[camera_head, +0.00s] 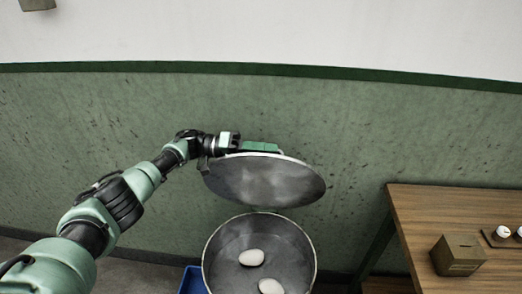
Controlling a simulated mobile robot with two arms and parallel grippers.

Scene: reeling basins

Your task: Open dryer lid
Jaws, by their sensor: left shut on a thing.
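The dryer lid (265,181) is a round grey metal disc. It is raised and tilted above the round metal dryer basin (207,262), with a gap between them, so the basin's mouth is uncovered. Two white cocoons (251,257) lie inside the basin. My left gripper (240,146) is at the lid's upper back edge and is shut on the lid. Its fingertips are partly hidden by the lid. My right gripper is not in view.
A wooden table (420,215) stands at the right, with a brown box (457,255) and a small tray of white items (497,240) on it. A blue container (190,281) sits left of the basin. A green and white wall (100,125) is behind.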

